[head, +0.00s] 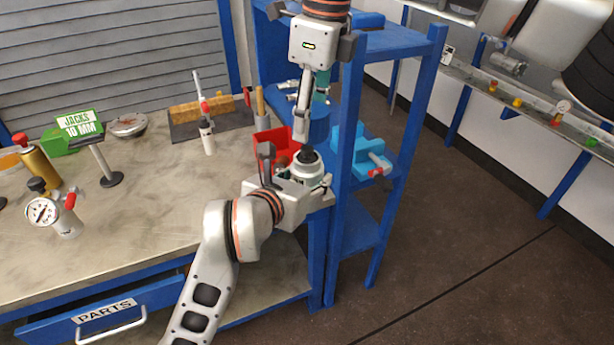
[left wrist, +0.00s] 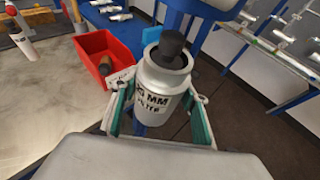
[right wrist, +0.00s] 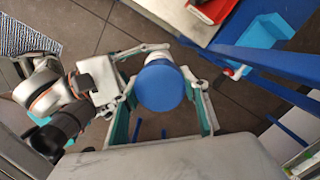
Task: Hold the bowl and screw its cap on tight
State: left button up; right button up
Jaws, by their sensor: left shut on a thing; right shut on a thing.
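The bowl (head: 307,169) is a pale metal vessel with a dark cylinder standing up from its mouth. In the left wrist view the bowl (left wrist: 163,82) bears black lettering, partly hidden. My left gripper (head: 298,178) is shut around the bowl's sides and holds it roughly upright beside the bench corner. My right gripper (head: 314,112) points down above it, shut on a blue round cap (head: 319,127). A gap shows between the cap and the bowl's dark top in the head view. In the right wrist view the cap (right wrist: 160,88) hides most of what is below.
A red bin (left wrist: 97,58) with a brown item inside stands on the bench close to the bowl.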

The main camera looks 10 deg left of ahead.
aim_at(307, 148)
jog(key=shift+a+r, duration=0.2)
jog(key=shift+f, duration=0.15)
jog(key=shift+f, duration=1.9)
jog(key=shift+f, duration=0.9)
jog(key=shift+f, duration=0.5)
